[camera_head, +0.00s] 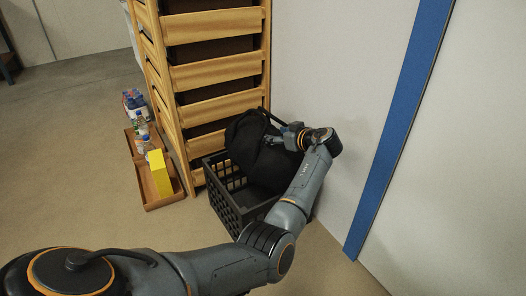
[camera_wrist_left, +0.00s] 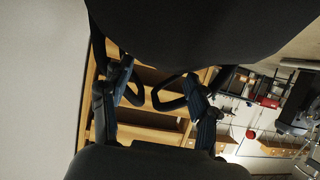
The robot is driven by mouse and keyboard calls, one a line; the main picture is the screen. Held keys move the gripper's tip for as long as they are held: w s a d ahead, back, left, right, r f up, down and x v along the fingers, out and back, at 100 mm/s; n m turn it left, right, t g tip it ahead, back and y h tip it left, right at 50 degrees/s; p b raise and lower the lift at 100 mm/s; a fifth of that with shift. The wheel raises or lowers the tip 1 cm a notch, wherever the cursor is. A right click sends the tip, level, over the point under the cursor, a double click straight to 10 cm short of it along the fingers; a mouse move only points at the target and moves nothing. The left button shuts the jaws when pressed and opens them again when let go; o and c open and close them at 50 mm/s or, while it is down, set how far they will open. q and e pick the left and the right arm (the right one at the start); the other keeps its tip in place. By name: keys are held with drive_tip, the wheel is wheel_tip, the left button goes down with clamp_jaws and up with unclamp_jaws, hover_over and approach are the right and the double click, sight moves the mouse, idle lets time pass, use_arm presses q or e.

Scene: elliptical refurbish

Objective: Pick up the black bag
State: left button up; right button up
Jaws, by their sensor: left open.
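The black bag (camera_head: 255,150) stands in a black plastic crate (camera_head: 228,207) against the wall. My left gripper (camera_head: 277,138) is at the bag's upper right side, with the arm reaching over the crate's right part. In the left wrist view the gripper's two fingers (camera_wrist_left: 158,92) are spread apart. A thin dark strap loop (camera_wrist_left: 168,106) shows between them. The large dark shape at the top of that view looks like the bag (camera_wrist_left: 185,30). I cannot tell whether the fingers touch the strap. My right gripper is not in view.
A wooden slatted shelf (camera_head: 215,75) stands directly behind the crate. A low wooden tray (camera_head: 167,201) with bottles (camera_head: 142,128) and a yellow box (camera_head: 159,173) is on the floor left of it. The wall with a blue strip (camera_head: 400,130) is close on the right.

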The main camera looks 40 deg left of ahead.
use_arm(q)
clamp_jaws()
drive_tip(key=shift+r, duration=0.2)
drive_tip(key=shift+r, duration=0.1)
